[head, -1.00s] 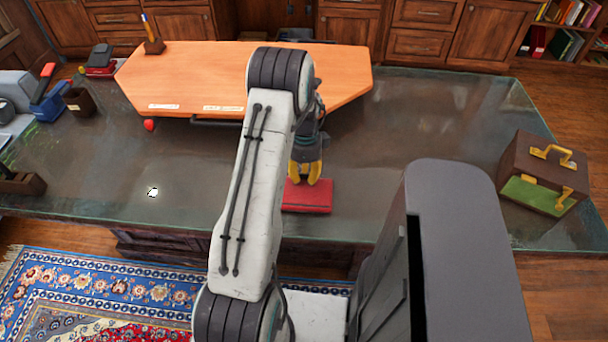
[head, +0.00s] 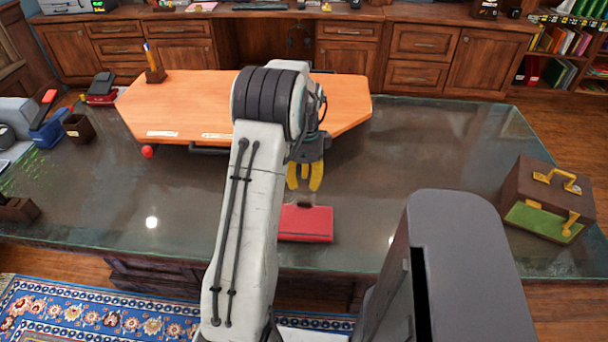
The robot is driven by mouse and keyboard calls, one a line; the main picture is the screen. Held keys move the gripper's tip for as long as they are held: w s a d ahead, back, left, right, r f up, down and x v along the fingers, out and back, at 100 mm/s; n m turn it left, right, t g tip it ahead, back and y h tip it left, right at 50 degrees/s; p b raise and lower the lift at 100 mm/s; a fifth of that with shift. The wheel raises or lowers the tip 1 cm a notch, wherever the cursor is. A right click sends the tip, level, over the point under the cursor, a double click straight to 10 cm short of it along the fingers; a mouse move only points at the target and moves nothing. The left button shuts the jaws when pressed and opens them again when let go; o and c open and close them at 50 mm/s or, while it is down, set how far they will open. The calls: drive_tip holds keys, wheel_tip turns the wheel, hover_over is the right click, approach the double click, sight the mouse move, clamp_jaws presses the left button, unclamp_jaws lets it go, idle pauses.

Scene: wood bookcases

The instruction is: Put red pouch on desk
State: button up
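The red pouch (head: 306,224) lies flat on the dark glass-topped desk (head: 420,150), near its front edge. My gripper (head: 304,188) has yellow fingertips pointing down. It is above and just behind the pouch in the head view, apart from it. The fingers are spread with a gap between them and hold nothing. My white arm hides part of the desk to the left of the pouch.
An orange board (head: 190,98) with a pen holder (head: 154,66) covers the desk's back middle. A small red ball (head: 147,151) is beside it. A brown case (head: 550,198) stands at the right. The desk between pouch and case is partly clear.

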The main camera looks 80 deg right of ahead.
drive_tip(key=w+a+r+n, duration=0.3)
drive_tip(key=w+r+n, duration=0.15)
drive_tip(key=w, duration=0.25)
drive_tip(key=w+a+r+n, duration=0.3)
drive_tip(key=w+r, duration=0.2)
drive_tip(key=w, duration=0.2)
drive_tip(key=w+a+r+n+h, duration=0.2)
drive_tip(key=w+a+r+n, duration=0.2)
drive_tip(key=w+a+n, duration=0.7)
drive_tip(key=w+a+r+n+t, duration=0.15)
drive_tip(key=a+n, duration=0.35)
drive_tip(key=a, duration=1)
drive_tip(key=s+a+f+n+t+y, duration=0.1)
drive_tip(key=s+a+f+n+t, duration=0.1)
drive_tip(key=s+a+n, duration=0.4)
drive_tip(key=shift+s+a+n+b, duration=0.15)
drive_tip(key=shift+a+n+b, duration=0.15)
drive_tip(key=shift+a+n, duration=3.05)
drive_tip(key=shift+a+m, duration=0.45)
drive_tip(key=shift+m, duration=0.05)
